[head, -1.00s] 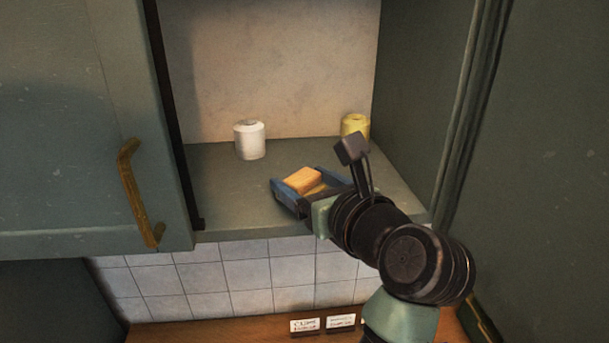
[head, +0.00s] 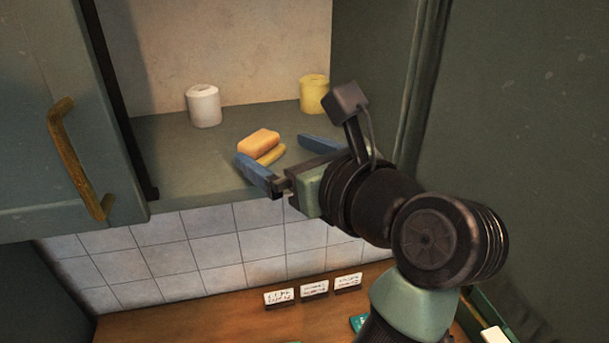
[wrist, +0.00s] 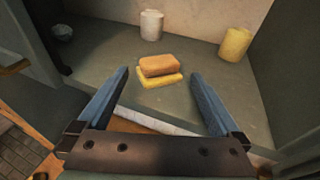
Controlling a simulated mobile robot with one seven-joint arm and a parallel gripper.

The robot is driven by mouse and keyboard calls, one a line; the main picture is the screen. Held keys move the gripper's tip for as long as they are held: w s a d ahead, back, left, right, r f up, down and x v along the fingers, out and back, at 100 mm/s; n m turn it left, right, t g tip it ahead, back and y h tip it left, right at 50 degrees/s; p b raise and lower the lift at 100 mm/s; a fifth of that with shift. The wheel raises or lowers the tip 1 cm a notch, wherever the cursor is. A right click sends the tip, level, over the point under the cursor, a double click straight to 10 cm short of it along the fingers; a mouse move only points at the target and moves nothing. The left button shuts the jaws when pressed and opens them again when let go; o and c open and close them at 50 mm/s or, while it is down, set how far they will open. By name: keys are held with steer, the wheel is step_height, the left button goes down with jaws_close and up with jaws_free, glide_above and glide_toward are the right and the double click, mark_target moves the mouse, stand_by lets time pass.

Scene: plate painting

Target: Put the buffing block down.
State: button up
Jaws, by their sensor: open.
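The buffing block looks to be the orange block (head: 259,142) on the cupboard shelf (head: 185,165). It rests on or against a flatter yellow piece (head: 271,155); both also show in the wrist view, the orange block (wrist: 158,65) above the yellow piece (wrist: 160,80). My gripper (head: 288,150) is open and empty at the shelf's front edge. In the wrist view its blue fingers (wrist: 160,85) are spread wide, with the block beyond and between their tips, apart from both.
A white jar (head: 204,106) and a yellow jar (head: 314,94) stand at the back of the shelf. A small bowl (wrist: 63,33) shows at the left in the wrist view. The cupboard door (head: 60,120) with its brass handle is at left. Several label cards (head: 314,288) stand on the counter below.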

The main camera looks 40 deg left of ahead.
steer(key=b+v, duration=0.1)
steer(key=v, duration=0.5)
steer(key=shift+s+d+b, duration=0.15)
steer(key=shift+d+b, duration=0.15)
steer(key=shift+b, duration=0.1)
steer(key=shift+r, duration=0.1)
